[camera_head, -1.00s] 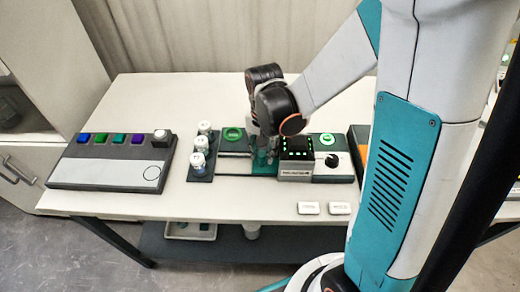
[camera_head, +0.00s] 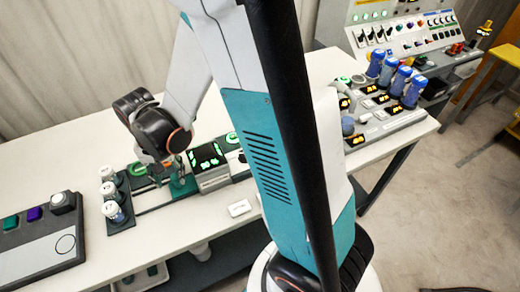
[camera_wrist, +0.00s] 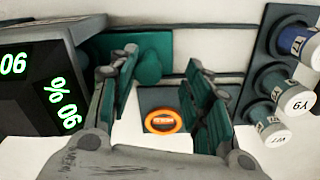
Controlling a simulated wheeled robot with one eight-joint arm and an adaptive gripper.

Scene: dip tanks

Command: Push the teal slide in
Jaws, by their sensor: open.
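The teal slide (camera_wrist: 160,45), with a rounded teal knob (camera_wrist: 149,69), lies in the upper middle of the wrist view. In the head view a small teal part of it (camera_head: 183,190) shows beneath my gripper (camera_head: 178,178), mostly hidden. My gripper is open, and in the wrist view its two fingers (camera_wrist: 162,60) stand apart with the knob between their tips in the picture. I cannot tell whether they touch it. A dark pad with a ring (camera_wrist: 163,121) shows between the fingers; the ring looks orange there and green in the head view (camera_head: 138,168).
A dark display box (camera_head: 207,157) with green digits stands close right of my gripper. Several white-capped vials (camera_head: 110,190) stand on the left. A button panel (camera_head: 40,235) is at far left, and blue bottles (camera_head: 390,75) stand at right. Bare white table lies behind.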

